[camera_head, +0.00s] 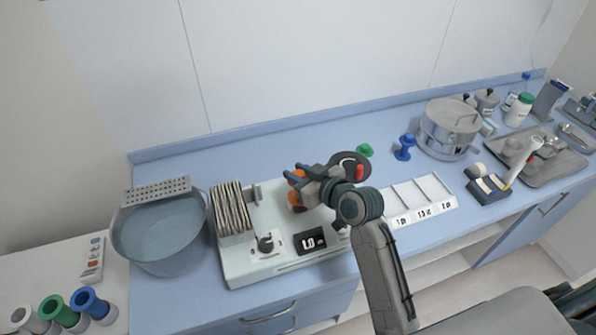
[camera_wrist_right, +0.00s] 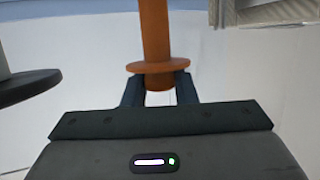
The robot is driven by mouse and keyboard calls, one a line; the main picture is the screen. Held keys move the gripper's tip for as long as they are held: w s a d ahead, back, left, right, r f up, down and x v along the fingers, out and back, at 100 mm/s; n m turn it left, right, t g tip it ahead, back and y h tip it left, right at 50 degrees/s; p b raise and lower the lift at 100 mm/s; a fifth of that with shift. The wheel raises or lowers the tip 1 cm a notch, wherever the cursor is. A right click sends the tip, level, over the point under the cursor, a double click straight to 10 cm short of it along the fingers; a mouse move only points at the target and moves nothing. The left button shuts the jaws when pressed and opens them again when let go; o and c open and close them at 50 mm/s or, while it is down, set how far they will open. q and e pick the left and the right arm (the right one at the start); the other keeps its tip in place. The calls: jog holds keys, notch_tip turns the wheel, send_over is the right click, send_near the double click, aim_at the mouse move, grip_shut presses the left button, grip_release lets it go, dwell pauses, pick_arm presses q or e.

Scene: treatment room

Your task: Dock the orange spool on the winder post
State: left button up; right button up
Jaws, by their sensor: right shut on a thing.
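The orange spool (camera_head: 296,201) is partly hidden by my right gripper (camera_head: 305,178) in the head view, over the pale winder base (camera_head: 236,269). The wrist view shows the spool (camera_wrist_right: 157,35) upright, with its lower flange at my right gripper's fingers (camera_wrist_right: 157,90), which are shut on it. The winder carries a black knob (camera_head: 265,243), a "1.0" panel (camera_head: 311,240) and a dark disc with a red handle (camera_head: 360,172). I cannot make out the winder post or whether the spool touches it. My left gripper is not in view.
A striped stack (camera_head: 230,210) stands at the winder's left, beside a metal basin (camera_head: 160,240). Blue (camera_head: 404,148) and green (camera_head: 364,150) spools stand behind. A sectioned white tray (camera_head: 418,202) lies to the right, near a steel pot (camera_head: 450,130). Blue counter is clear behind the winder.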

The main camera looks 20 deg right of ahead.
jog(key=shift+f+b, duration=0.3)
jog(key=shift+f, duration=0.35)
pick_arm(q)
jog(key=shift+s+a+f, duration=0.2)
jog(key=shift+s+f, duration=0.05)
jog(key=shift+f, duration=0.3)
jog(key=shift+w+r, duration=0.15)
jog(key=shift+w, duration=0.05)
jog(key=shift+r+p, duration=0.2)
jog(key=shift+p, duration=0.2)
pick_arm(e)
jog(key=shift+r, duration=0.1)
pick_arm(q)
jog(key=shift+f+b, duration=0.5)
pick_arm(e)
jog(key=shift+f, duration=0.65)
jog(key=o, duration=0.7)
